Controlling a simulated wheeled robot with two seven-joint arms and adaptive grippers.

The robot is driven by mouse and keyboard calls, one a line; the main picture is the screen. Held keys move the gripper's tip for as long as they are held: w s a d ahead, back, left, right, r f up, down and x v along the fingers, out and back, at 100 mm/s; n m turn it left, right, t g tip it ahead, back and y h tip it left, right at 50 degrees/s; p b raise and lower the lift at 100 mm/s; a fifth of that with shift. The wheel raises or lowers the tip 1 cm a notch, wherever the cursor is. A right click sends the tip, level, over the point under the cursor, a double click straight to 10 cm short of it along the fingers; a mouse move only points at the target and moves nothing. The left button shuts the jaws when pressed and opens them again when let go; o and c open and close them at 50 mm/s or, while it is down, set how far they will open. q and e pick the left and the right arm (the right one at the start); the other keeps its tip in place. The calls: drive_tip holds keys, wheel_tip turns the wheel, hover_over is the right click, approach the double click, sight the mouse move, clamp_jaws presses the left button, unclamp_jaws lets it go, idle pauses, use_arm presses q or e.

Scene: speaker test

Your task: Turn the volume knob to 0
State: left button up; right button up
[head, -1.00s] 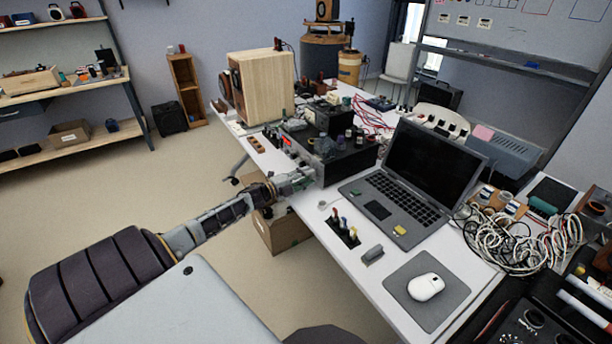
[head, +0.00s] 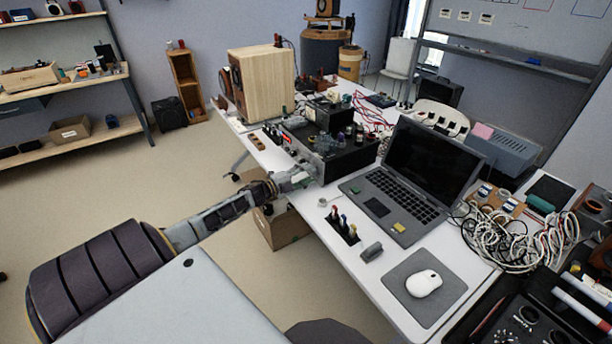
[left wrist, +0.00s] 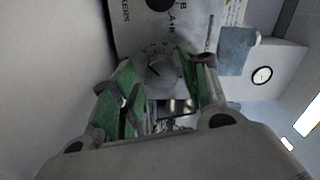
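The volume knob (left wrist: 160,71) is a round grey knob with a dark pointer line on a light panel, with scale marks around it, in the left wrist view. The panel belongs to the dark amplifier box (head: 345,158) on the table in the head view. My left gripper (head: 304,179) is at the front of this box. In the left wrist view its green-padded fingers stand on either side of the knob, with gaps seeming to show between pads and knob. I cannot read the pointer's number. My right gripper is not in view.
A second knob (left wrist: 158,4) marked A, B and A+B is on the same panel. A laptop (head: 415,185) stands right of the box, and a wooden speaker (head: 262,85) behind it. A small switch block (head: 343,228) sits near the table's front edge.

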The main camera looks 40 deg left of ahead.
use_arm(q)
drive_tip(key=shift+o, duration=0.2)
drive_tip(key=shift+s, duration=0.1)
drive_tip(key=v, duration=1.1)
drive_tip(key=shift+s, duration=0.35)
idle(0.7)
drive_tip(key=shift+a, duration=0.15)
idle(0.6)
